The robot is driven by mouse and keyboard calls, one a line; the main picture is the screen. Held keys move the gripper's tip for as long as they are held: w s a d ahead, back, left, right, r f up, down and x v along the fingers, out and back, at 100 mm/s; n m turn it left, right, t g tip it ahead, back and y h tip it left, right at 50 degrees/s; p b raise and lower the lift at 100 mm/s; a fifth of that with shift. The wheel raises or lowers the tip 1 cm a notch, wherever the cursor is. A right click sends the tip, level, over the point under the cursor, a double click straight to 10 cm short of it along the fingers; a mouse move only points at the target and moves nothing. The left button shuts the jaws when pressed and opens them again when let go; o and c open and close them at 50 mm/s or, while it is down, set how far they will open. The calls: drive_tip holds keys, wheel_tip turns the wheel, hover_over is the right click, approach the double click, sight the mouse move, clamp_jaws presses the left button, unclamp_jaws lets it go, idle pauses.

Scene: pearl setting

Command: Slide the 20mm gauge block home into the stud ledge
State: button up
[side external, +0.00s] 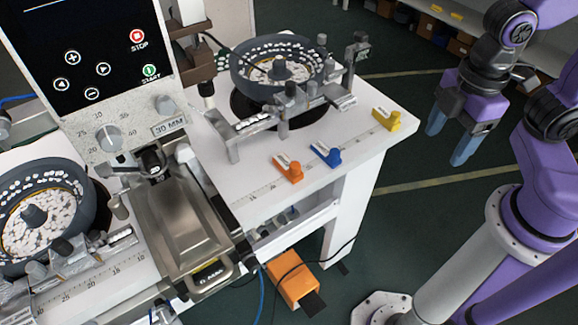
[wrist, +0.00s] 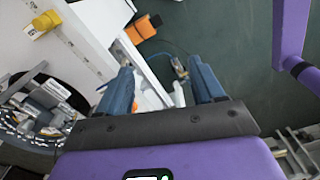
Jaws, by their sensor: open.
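Three small gauge blocks stand on the white bench top: an orange one (side external: 289,169), a blue one (side external: 326,155) and a yellow one (side external: 387,120) near the right corner. Their size labels are too small to read, so I cannot tell which is 20 mm. The yellow block also shows at the upper left of the wrist view (wrist: 43,24). My gripper (side external: 445,148) is open and empty, off the bench's right edge and apart from every block. Its two blue fingers (wrist: 160,66) frame nothing held. I cannot clearly pick out the stud ledge.
A grey bowl feeder (side external: 240,78) with a metal track (side external: 258,122) stands behind the blocks. A control panel (side external: 90,50) and steel machine (side external: 178,225) stand left. An orange pedal (side external: 292,284) is on the floor. The bench's front right (side external: 345,178) is clear.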

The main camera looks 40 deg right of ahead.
drive_tip(key=w+a+r+n, duration=0.1)
drive_tip(key=w+a+n, duration=0.8)
drive_tip(key=w, duration=0.1)
drive_tip(key=n, duration=0.9)
hover_over(294, 165)
wheel_tip(294, 165, down, 17)
drive_tip(key=shift+s+f, duration=0.1)
drive_tip(key=shift+f, duration=0.05)
drive_tip(key=c, duration=1.2)
